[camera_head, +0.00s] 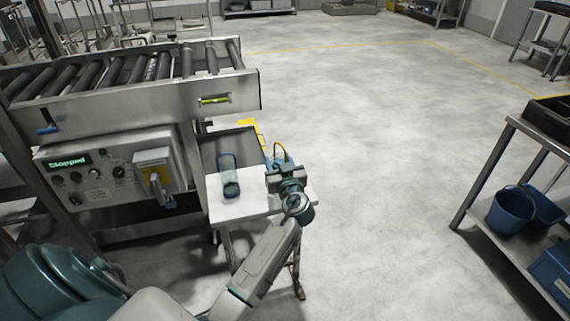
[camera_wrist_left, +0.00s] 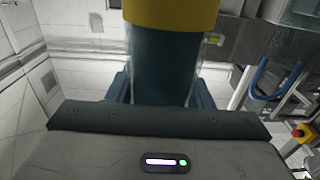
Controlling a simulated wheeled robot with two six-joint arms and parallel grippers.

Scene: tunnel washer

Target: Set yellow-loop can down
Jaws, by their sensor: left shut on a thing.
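My left gripper (camera_head: 280,165) is shut on the yellow-loop can (camera_head: 281,151) at the right end of a small white table (camera_head: 245,206). In the head view the gripper and wrist hide most of this can, and its yellow loop stands up behind them. In the left wrist view the can's dark teal body (camera_wrist_left: 163,68) sits upright between the blue fingers, with a yellow band at its top. I cannot tell whether its base touches the table. A can with a blue loop (camera_head: 230,181) stands on the table to the left. My right gripper is out of view.
A roller conveyor (camera_head: 130,92) and a control box reading "Stopped" (camera_head: 69,161) stand left of the table. A grey bin-like shape (camera_head: 237,145) and a yellow object (camera_head: 249,129) are behind it. Shelving with blue buckets (camera_head: 510,212) is at right. Open floor lies between.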

